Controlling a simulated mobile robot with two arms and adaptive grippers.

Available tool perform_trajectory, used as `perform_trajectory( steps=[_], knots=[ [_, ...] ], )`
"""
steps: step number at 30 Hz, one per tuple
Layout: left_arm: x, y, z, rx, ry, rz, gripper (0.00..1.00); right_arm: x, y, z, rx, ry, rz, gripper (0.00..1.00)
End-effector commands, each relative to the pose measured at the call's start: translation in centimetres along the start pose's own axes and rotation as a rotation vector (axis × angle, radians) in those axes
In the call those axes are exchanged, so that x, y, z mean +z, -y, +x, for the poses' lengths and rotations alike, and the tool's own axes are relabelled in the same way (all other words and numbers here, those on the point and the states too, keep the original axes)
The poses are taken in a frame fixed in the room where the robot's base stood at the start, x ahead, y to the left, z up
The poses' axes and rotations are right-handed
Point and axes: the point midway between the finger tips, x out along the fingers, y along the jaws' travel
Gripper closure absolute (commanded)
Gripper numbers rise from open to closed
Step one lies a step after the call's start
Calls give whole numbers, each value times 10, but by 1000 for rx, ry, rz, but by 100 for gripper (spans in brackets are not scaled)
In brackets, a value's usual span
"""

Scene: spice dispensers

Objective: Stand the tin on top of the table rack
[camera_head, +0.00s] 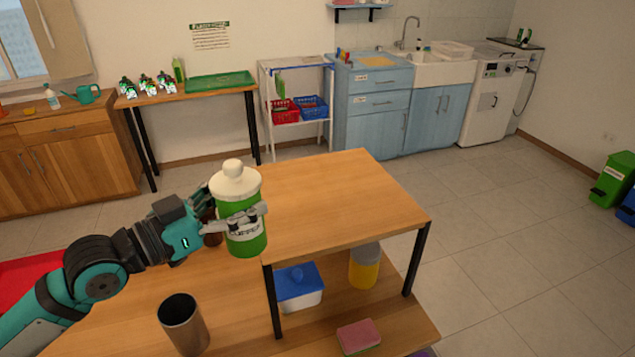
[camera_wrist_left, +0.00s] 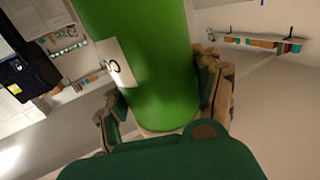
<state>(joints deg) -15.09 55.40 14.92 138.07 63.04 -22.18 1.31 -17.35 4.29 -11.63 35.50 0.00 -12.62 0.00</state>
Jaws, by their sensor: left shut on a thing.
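The green tin (camera_head: 243,242) with a cream knobbed lid and a white label is upright in my left gripper (camera_head: 240,217). The gripper's fingers wrap around its middle. In the left wrist view the tin's green side (camera_wrist_left: 155,70) fills the space between the two fingers (camera_wrist_left: 165,95). The table rack (camera_head: 335,195) is a raised wooden shelf with black legs on the table. The tin is at the rack's left edge, overlapping it in the picture, with its base lower in the picture than the front left corner's top edge. I cannot tell whether they touch. My right gripper is not in view.
The rack's top is bare. A blue-lidded box (camera_head: 300,288) and a yellow container (camera_head: 364,268) stand under it. A metal cup (camera_head: 183,322) and a pink sponge (camera_head: 358,336) are on the lower tabletop. A dark reddish object (camera_head: 212,237) is partly hidden behind the gripper.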

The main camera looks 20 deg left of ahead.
Motion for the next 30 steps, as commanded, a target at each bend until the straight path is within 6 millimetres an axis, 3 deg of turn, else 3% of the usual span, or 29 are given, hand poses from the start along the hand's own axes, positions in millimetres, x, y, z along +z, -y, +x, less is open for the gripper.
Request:
perform_trajectory(
  steps=[1, 6, 12, 18, 23, 30],
  knots=[
    [-7, 0, 9, 2, -10, 0, 76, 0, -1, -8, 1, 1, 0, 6],
    [-6, 4, 44, 2, -11, -1, 76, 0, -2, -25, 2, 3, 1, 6],
    [0, 9, 98, 3, -8, -1, 76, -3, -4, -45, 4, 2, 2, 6],
    [8, 14, 135, 1, -4, 0, 76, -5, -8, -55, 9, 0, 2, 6],
    [14, 14, 144, 2, 0, 1, 76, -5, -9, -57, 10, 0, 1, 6],
    [45, 15, 143, 1, 0, 2, 76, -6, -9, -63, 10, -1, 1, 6]
  ],
)
